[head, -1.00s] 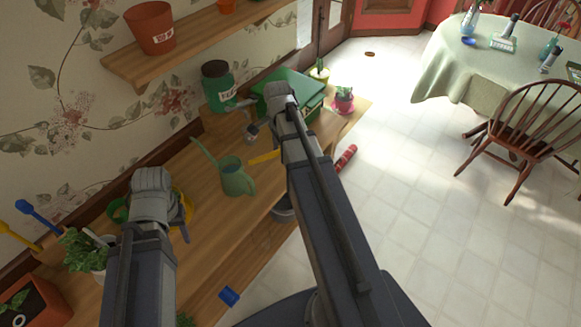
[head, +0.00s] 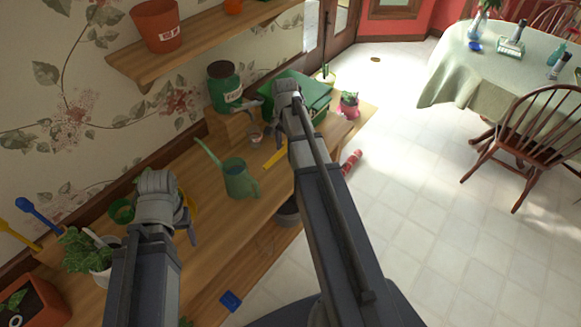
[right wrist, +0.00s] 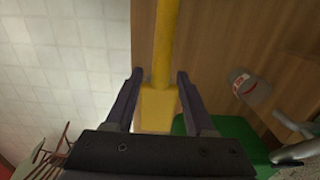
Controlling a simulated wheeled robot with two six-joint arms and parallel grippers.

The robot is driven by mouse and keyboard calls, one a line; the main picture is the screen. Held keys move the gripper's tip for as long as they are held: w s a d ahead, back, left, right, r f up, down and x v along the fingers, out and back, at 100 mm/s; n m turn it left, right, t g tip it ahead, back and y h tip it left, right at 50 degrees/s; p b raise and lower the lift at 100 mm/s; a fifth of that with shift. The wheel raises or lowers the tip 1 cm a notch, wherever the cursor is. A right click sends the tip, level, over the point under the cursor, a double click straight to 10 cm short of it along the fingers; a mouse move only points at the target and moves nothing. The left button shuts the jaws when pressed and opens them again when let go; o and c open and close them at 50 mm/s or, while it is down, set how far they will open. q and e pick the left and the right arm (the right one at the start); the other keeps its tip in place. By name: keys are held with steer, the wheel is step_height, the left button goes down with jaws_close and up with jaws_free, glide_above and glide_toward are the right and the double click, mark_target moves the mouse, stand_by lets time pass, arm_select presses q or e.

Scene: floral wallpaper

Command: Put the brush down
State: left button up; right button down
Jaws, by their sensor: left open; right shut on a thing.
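The yellow brush (right wrist: 165,60) is between the fingers of my right gripper (right wrist: 158,85) in the right wrist view, with wood behind it. In the head view a yellow length of the brush (head: 275,155) shows left of my right arm, over the wooden bench (head: 205,245). My right gripper (head: 280,118) is shut on it; its fingers are mostly hidden there. I cannot tell whether the brush touches the bench. My left gripper (head: 183,220) is open over the near part of the bench, by a yellow round thing partly hidden behind it.
A green watering can (head: 240,180) stands left of the brush. A small labelled jar (head: 255,134), a green canister (head: 225,87) and a green box (head: 305,95) are farther back. A potted plant (head: 85,250) is near left. The bench's right edge drops to the tiled floor.

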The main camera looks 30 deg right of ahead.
arm_select(q)
step_height(320, 180, down, 6)
steer(key=b, duration=0.5)
steer(key=shift+b, duration=0.3)
arm_select(e)
glide_above(286, 174)
step_height(286, 174, down, 6)
steer(key=shift+d+f, duration=0.1)
arm_select(q)
steer(key=shift+f, duration=0.1)
step_height(286, 174, down, 4)
steer(key=b, duration=0.3)
steer(key=shift+r+b, duration=0.2)
steer(key=shift+b, duration=0.15)
arm_select(e)
step_height(286, 174, down, 4)
steer(key=shift+r, duration=0.2)
arm_select(q)
steer(key=shift+f, duration=0.15)
arm_select(e)
steer(key=shift+f, duration=0.15)
steer(key=shift+c, duration=1.3)
jaws_free()
arm_select(q)
steer(key=shift+r, duration=0.2)
